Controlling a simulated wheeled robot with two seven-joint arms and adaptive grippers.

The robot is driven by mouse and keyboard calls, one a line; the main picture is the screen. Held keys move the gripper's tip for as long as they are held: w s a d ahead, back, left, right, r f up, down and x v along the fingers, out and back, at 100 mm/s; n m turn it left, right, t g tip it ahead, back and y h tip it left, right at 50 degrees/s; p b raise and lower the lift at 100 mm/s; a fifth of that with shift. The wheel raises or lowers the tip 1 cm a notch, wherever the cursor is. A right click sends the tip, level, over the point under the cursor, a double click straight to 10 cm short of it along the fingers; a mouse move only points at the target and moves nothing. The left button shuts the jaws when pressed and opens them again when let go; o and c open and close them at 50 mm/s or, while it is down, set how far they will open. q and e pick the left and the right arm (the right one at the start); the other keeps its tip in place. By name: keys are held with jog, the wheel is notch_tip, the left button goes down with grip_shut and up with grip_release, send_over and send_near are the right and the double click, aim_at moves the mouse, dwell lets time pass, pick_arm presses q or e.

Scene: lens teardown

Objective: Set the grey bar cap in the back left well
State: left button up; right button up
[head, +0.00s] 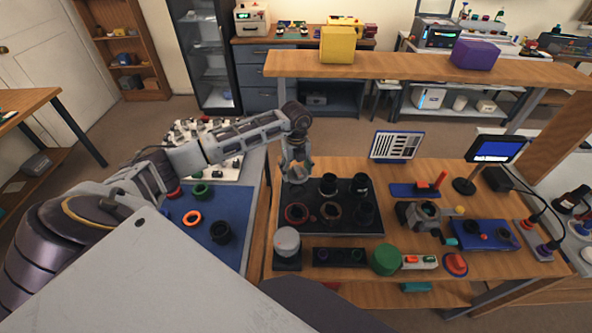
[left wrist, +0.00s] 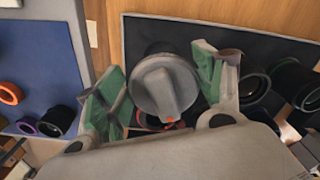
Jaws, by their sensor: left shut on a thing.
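The grey bar cap (left wrist: 164,86), a round disc with a raised bar across its face, is between the green-padded fingers of my left gripper (left wrist: 166,78). My left gripper (head: 297,173) is shut on it at the back left corner of the dark tray (head: 350,228), which also shows in the left wrist view (left wrist: 136,32). The back left well is hidden under the gripper and cap. I cannot tell whether the cap touches the tray. Several black and dark red rings stand in the tray's other places. My right gripper is not in view.
A blue mat (head: 232,200) with an orange ring (head: 192,217), a green ring (head: 200,190) and a black ring lies left. A grey-topped knob (head: 287,240) and green cylinder (head: 386,260) stand in front of the tray. A clamp-like fixture (head: 425,215) stands right.

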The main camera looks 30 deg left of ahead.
aim_at(296, 177)
pick_arm(q)
jog(key=shift+f, duration=0.2)
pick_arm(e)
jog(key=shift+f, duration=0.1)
pick_arm(q)
jog(key=shift+f+b, duration=1)
jog(key=shift+f, duration=0.3)
jog(key=shift+f+b, duration=0.4)
jog(key=shift+f, duration=0.5)
jog(key=shift+f+b, duration=0.7)
jog(key=shift+f, duration=0.3)
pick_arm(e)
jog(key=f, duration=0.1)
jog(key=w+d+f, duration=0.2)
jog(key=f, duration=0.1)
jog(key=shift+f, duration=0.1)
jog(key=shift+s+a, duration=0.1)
